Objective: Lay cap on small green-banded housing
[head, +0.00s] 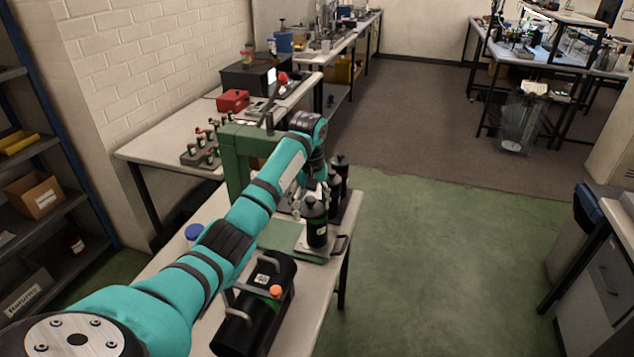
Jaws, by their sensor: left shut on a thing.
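My left arm reaches in from the lower left, and its left gripper (318,182) points down over the work table among dark cylinders. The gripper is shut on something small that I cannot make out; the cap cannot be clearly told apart. A dark cylindrical housing (317,232) with a greenish band near its top stands upright just below and in front of the gripper. Another dark cylinder (341,166) stands behind it, partly hidden by my wrist. I cannot tell whether the gripper touches either one. My right gripper is not in view.
A black case (257,305) with an orange knob lies nearer. A green frame (236,165) stands left of my wrist. A blue-lidded jar (194,232) stands beside my arm. The green floor at right is clear.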

